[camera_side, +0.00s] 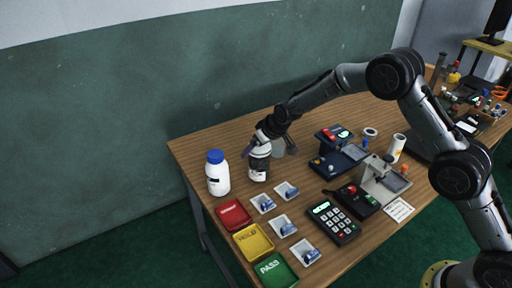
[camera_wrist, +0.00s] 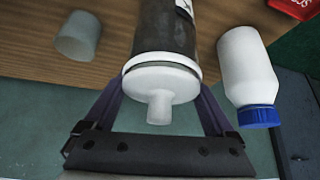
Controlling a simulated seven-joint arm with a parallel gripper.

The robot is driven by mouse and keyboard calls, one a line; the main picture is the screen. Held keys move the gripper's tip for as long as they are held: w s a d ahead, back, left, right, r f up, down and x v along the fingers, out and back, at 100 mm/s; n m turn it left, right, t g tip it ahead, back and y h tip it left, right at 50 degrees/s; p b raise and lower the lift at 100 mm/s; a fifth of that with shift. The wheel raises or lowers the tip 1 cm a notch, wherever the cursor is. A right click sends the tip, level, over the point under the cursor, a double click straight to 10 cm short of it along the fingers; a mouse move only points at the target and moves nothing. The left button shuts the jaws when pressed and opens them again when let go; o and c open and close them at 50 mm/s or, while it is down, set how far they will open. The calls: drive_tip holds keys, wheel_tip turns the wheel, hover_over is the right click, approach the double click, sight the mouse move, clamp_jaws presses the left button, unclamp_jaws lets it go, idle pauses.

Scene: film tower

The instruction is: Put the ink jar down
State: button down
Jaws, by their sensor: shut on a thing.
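The ink jar (camera_side: 259,170) is dark with a white top and a pale label. In the side view it is upright at the table's far left part, at or just above the wood; I cannot tell if its base touches. My gripper (camera_side: 262,143) is shut on its upper part from above. In the wrist view the jar (camera_wrist: 166,32) sits between the two purple-grey fingers, its white nozzle toward the palm. Its base is hidden in the wrist view.
A white bottle with a blue cap (camera_side: 217,175) stands close left of the jar. A grey translucent cup (camera_side: 278,148) is close behind it. Red (camera_side: 233,214), yellow (camera_side: 252,241) and green (camera_side: 275,272) trays and several small white dishes lie in front. Dark devices (camera_side: 338,153) stand right.

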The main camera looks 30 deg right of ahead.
unclamp_jaws()
drive_tip(key=shift+f, duration=0.1)
